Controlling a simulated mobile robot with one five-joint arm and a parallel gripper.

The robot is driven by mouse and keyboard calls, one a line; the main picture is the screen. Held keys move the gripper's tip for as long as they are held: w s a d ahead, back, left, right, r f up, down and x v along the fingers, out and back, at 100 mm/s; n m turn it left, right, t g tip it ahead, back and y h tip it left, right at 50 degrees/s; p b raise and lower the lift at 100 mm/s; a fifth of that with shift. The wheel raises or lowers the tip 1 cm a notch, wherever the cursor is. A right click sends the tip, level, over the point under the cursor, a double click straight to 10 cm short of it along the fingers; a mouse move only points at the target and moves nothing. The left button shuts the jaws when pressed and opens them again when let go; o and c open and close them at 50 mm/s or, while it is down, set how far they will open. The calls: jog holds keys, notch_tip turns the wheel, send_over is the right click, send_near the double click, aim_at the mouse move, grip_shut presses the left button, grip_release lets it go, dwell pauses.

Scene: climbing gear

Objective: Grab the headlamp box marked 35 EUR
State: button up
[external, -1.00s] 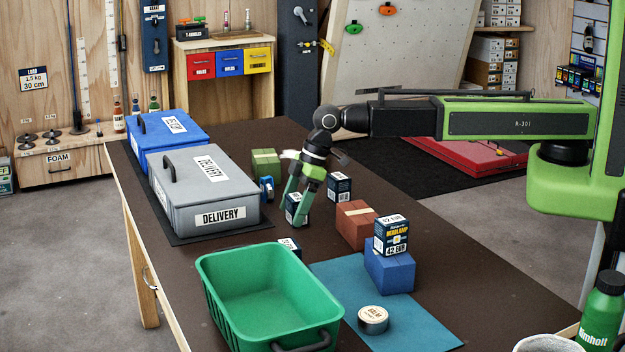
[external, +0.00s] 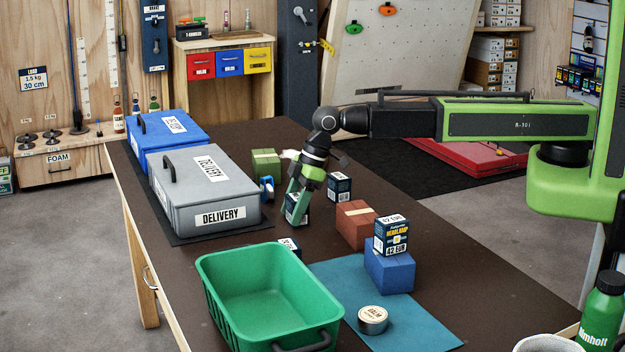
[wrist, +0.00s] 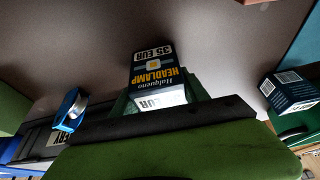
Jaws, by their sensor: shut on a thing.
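The headlamp box marked 35 EUR (wrist: 155,72) is dark blue with yellow and white print. It shows upside down in the middle of the wrist view, between my fingers. In the external view the same box (external: 292,214) stands on the dark table, partly hidden by my gripper (external: 298,204). My gripper points down and is shut on this box. Another headlamp box (external: 391,236), marked 42 EUR, sits on a blue block (external: 389,271) to the right.
A dark box (external: 339,187) stands close behind on the right, and a red-brown block (external: 356,225) is right of my gripper. A green block (external: 266,164) and a small blue item (external: 267,189) are to the left. A green basket (external: 222,300) and a grey delivery case (external: 187,203) are nearby.

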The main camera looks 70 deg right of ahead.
aim_at(290, 197)
jog(key=shift+r+p, duration=0.6)
jog(key=shift+r, duration=0.05)
notch_tip(290, 197, up, 4)
jog(key=p, duration=0.4)
jog(key=shift+d, duration=0.1)
jog(key=s+d+r+p, duration=0.1)
jog(key=d+r+p, duration=0.4)
jog(key=d, duration=0.6)
jog(key=shift+s+d+r+p, duration=0.15)
jog(key=shift+d+r+p, duration=0.05)
jog(key=shift+r+p, duration=0.15)
